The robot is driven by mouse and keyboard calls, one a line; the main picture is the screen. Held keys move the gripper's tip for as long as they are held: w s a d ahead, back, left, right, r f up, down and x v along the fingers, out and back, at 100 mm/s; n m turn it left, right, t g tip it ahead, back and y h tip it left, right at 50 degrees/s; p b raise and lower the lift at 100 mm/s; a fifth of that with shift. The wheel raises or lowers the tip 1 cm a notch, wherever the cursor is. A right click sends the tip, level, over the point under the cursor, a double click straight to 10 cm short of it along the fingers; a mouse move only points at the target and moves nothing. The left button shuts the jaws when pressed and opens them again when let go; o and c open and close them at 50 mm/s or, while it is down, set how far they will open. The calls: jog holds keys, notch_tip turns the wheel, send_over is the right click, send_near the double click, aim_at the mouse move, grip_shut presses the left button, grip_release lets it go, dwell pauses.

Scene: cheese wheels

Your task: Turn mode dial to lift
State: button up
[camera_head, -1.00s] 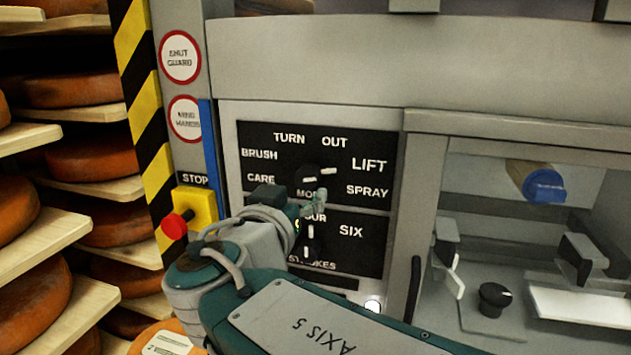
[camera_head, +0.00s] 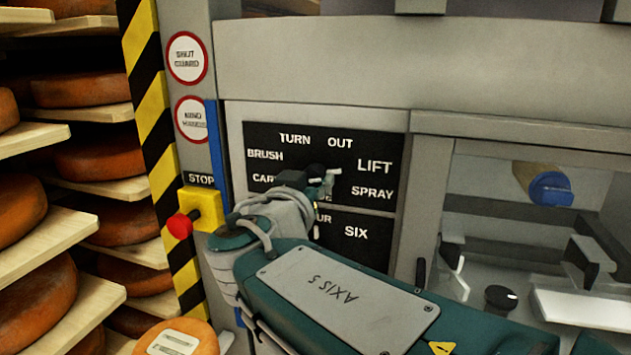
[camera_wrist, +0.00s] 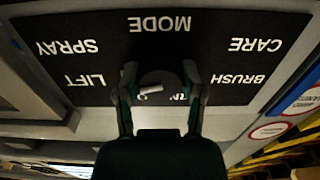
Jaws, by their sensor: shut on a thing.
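The mode dial (camera_head: 315,170) is a black knob with a white pointer on the upper black panel (camera_head: 345,142). Its labels read BRUSH, CARE, TURN, OUT, LIFT and SPRAY. My gripper (camera_head: 323,184) reaches it from below, partly hiding it and the MODE label. In the wrist view, the panel is upside down and the dial (camera_wrist: 158,79) sits between the two fingers of my gripper (camera_wrist: 160,72), shut on it. The white pointer there points left, roughly toward LIFT (camera_wrist: 85,80). The TURN and OUT labels are mostly hidden by the gripper.
A lower panel (camera_head: 355,232) with SIX sits just under. A red stop button on a yellow box (camera_head: 198,208) is left of my arm. Shelves of cheese wheels (camera_head: 100,155) stand at the left. A glazed bay with a blue-ended cylinder (camera_head: 550,188) is at the right.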

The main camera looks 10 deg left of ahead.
jog(key=shift+n, duration=0.9)
jog(key=o, duration=1.2)
jog(key=shift+a, duration=0.2)
jog(key=shift+c, duration=0.2)
jog(key=s+a, duration=0.1)
jog(key=s, duration=1.1)
jog(key=shift+w+f, duration=0.1)
jog(key=shift+f, duration=0.05)
